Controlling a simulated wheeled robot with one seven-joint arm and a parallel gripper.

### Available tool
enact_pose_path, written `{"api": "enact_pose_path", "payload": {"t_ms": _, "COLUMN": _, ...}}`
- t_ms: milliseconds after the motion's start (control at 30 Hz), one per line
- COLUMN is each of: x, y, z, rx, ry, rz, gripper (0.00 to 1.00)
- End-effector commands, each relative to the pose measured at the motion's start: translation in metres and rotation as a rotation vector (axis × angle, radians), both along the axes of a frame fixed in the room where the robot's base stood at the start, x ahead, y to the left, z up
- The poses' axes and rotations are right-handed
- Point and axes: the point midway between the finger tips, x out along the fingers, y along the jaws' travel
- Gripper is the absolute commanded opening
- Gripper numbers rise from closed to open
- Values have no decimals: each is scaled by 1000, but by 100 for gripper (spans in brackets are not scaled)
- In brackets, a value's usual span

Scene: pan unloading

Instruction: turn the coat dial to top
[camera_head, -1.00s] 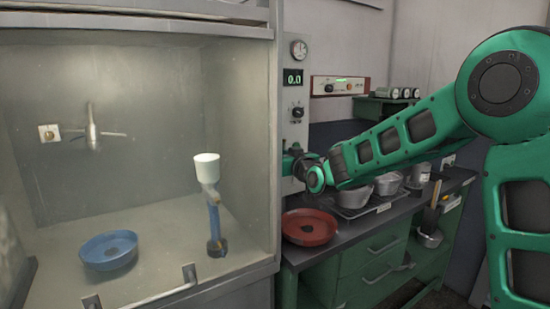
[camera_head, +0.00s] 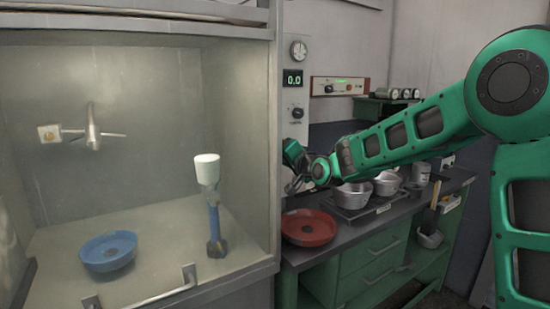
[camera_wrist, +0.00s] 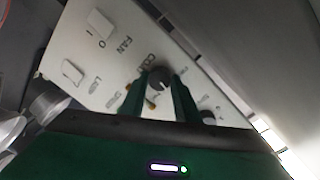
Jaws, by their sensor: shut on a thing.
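The coat dial (camera_wrist: 160,76) is a dark round knob on a pale panel, beside lettering that starts "CO". My gripper (camera_wrist: 158,92) has its two green fingers on either side of the knob, shut on it. The panel looks tilted in the wrist view. Which way the dial points is too small to read surely. In the head view my gripper (camera_head: 296,166) is at the lower part of the grey control column (camera_head: 297,78) and hides the coat dial there.
A fan switch (camera_wrist: 101,25), a lamp switch (camera_wrist: 72,72) and another dark knob (camera_wrist: 207,116) share the panel. The glass-fronted booth (camera_head: 120,75) stands left of the column. A red pan (camera_head: 309,228) and metal pots (camera_head: 352,194) lie on the counter to the right.

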Motion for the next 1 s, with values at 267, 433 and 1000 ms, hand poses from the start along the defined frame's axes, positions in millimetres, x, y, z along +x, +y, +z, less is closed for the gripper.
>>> {"api": "enact_pose_path", "payload": {"t_ms": 267, "x": 2, "y": -6, "z": -1, "rx": 228, "ry": 122, "rz": -9, "gripper": 6}}
{"api": "enact_pose_path", "payload": {"t_ms": 433, "x": 3, "y": -7, "z": -2, "rx": 372, "ry": 195, "rz": -10, "gripper": 6}}
{"api": "enact_pose_path", "payload": {"t_ms": 1000, "x": 4, "y": -10, "z": -5, "rx": 770, "ry": 405, "rz": -14, "gripper": 6}}
